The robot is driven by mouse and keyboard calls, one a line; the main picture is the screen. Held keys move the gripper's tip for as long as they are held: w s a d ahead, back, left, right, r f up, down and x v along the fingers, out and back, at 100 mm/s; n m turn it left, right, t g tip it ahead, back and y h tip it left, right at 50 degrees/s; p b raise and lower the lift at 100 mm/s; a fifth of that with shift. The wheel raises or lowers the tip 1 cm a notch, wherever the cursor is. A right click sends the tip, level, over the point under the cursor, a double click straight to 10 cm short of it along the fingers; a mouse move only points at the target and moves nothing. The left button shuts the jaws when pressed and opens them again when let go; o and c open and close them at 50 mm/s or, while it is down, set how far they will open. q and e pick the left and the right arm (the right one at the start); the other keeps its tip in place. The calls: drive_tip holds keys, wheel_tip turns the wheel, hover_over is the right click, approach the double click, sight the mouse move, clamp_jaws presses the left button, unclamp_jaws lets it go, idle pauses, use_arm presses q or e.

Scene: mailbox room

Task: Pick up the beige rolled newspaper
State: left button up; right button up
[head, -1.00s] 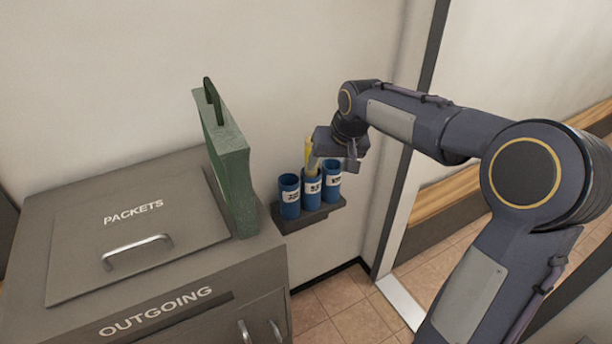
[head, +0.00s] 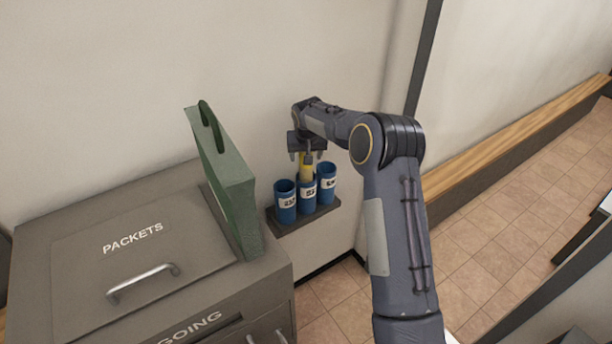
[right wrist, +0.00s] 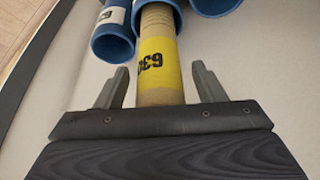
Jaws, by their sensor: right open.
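The beige rolled newspaper (right wrist: 157,50) stands in the middle one of three blue tubes, with a yellow band (head: 306,166) marked with a number around it. My right gripper (right wrist: 158,80) is open, with one finger on each side of the newspaper and gaps showing on both sides. In the head view my right gripper (head: 307,156) is at the top of the newspaper, above the middle tube (head: 307,192). The newspaper's lower end is hidden inside the tube. My left gripper is not in view.
The left tube (head: 285,203) and right tube (head: 327,183) flank the middle one on a dark wall shelf (head: 300,224). A green bag-like item (head: 232,195) stands upright on the grey outgoing cabinet (head: 62,222) at left. The wall is close behind the tubes.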

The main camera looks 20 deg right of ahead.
drive_tip(key=shift+w+f, duration=0.15)
drive_tip(key=shift+f, duration=0.25)
clamp_jaws()
drive_tip(key=shift+r, duration=0.1)
